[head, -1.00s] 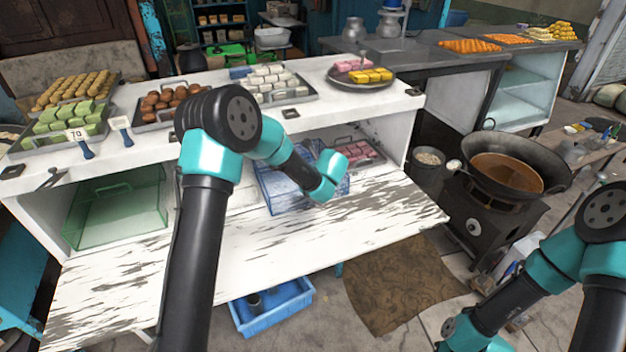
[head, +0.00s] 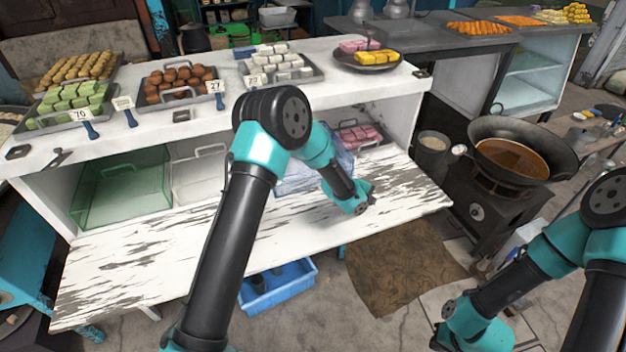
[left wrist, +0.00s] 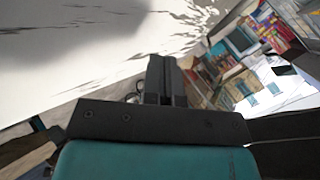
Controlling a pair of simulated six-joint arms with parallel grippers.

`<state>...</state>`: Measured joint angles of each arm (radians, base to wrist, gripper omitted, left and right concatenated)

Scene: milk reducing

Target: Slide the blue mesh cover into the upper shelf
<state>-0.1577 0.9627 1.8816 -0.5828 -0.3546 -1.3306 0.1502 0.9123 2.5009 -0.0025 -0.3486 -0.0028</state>
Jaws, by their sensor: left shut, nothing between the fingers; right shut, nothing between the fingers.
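The blue mesh cover (head: 296,181) shows in the head view inside the white stand's open shelf bay, below the counter top. My left forearm and wrist hide much of it. A pink-loaded tray (head: 358,136) stands to its right. My left gripper (head: 364,201) is in front of the bay over the worn white board, to the right of the cover; its fingers hardly show there. In the left wrist view, the left gripper (left wrist: 166,80) is shut and empty. My right gripper (head: 440,340) is low at the right, far from the cover, shut and empty, with its fingers barely visible.
A green clear cover (head: 122,190) and a clear cover (head: 198,176) stand left in the bay. The worn white board (head: 150,265) is mostly bare in front. Trays of sweets fill the counter top. A wok (head: 515,150) on a stove stands right, and a blue crate (head: 280,290) sits below.

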